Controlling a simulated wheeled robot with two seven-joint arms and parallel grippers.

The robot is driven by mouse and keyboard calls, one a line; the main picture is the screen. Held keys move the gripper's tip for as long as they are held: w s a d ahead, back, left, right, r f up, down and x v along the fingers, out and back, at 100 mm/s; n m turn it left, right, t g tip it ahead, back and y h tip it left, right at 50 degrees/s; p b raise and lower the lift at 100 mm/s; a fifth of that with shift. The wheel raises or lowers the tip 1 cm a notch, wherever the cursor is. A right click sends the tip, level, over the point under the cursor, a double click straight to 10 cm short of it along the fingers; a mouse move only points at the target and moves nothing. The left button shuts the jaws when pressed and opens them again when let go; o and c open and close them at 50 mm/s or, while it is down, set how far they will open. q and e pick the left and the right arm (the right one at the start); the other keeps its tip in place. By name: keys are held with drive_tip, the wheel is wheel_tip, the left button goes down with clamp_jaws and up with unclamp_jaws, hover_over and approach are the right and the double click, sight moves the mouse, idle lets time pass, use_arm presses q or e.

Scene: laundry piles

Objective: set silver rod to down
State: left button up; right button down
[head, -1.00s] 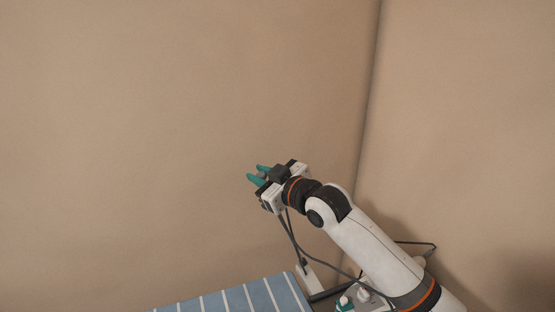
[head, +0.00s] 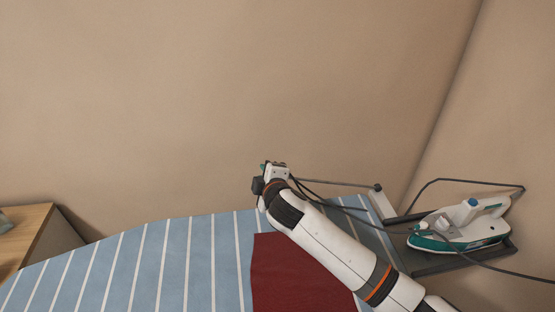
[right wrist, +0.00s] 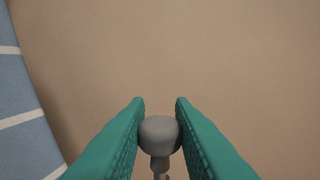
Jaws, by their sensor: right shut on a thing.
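The silver rod (head: 335,183) shows in the head view as a thin grey bar. It runs nearly level from my right gripper to a joint at the top of a white post by the ironing board's right end. My right gripper (head: 263,167) is at the rod's left end, above the striped board. In the right wrist view, the teal fingers (right wrist: 160,104) are shut on the rod's rounded grey end (right wrist: 159,132). In the head view the hand hides this grip. My left gripper is not in view.
The blue striped ironing board (head: 145,262) lies below, with dark red cloth (head: 280,275) partly under my right arm. A teal and white iron (head: 460,228) sits on a rest at right, its cord looping around. A wooden surface (head: 22,232) is at far left. Walls stand behind.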

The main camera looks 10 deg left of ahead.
wheel_tip(320, 180, down, 7)
drive_tip(key=a+n+h+b, duration=0.1)
drive_tip(key=b, duration=0.1)
drive_tip(key=shift+s+a, duration=0.2)
drive_tip(key=shift+s, duration=0.05)
drive_tip(key=shift+r, duration=0.1)
drive_tip(key=c, duration=1.3)
unclamp_jaws()
drive_tip(key=v, duration=1.2)
drive_tip(key=shift+s, duration=0.1)
